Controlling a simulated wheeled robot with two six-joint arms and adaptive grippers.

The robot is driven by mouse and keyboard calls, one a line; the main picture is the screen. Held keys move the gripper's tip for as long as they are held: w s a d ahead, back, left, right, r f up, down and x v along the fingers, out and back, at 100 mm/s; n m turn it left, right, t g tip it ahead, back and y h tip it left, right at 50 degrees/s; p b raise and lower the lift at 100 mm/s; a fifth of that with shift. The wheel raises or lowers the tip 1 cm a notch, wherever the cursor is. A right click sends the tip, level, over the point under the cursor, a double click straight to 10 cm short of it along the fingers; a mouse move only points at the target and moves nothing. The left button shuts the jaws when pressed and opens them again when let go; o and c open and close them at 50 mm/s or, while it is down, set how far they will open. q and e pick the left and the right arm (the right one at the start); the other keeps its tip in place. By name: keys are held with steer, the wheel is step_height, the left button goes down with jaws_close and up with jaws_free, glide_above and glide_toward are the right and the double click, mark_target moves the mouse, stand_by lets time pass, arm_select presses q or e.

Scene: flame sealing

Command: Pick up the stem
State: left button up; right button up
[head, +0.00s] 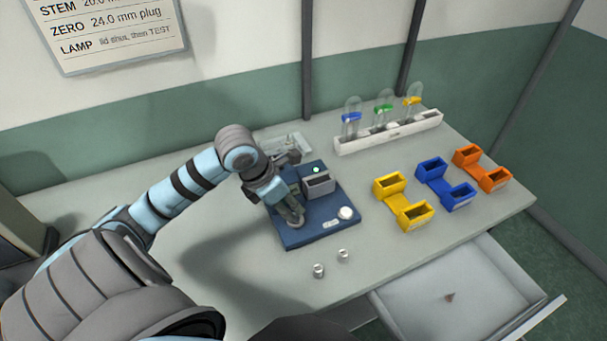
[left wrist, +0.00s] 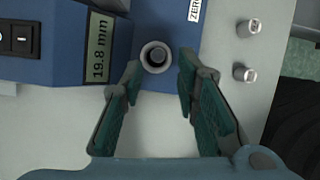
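A blue gauge device (head: 328,228) lies on the table under my left gripper (head: 293,213). In the left wrist view its display (left wrist: 98,46) reads 19.8 mm. A round ringed seat (left wrist: 155,57) with a dark round centre is beside the display; I cannot tell whether that centre is the top of the stem. My left gripper, also in the left wrist view (left wrist: 159,78), is open, its fingers on either side of the near edge of the seat. Nothing is visibly held between them. My right gripper is not in view.
Two small metal cylinders (head: 319,270) (head: 343,255) stand in front of the device. A white rack (head: 365,142) holds glass domes with coloured collars. Yellow (head: 391,187), blue (head: 432,170) and orange (head: 467,155) holders stand at right. A drawer (head: 400,308) is open at the front.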

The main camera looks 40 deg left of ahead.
mark_target(296, 215)
arm_select(q)
steer(key=b+x, duration=0.3)
steer(key=x, duration=0.2)
steer(key=shift+a+f, duration=0.1)
steer(key=shift+f, duration=0.2)
steer(key=shift+w+r, duration=0.15)
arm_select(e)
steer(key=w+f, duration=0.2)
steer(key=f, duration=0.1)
arm_select(q)
jaws_close()
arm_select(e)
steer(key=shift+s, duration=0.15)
arm_select(q)
steer(key=shift+r, duration=0.1)
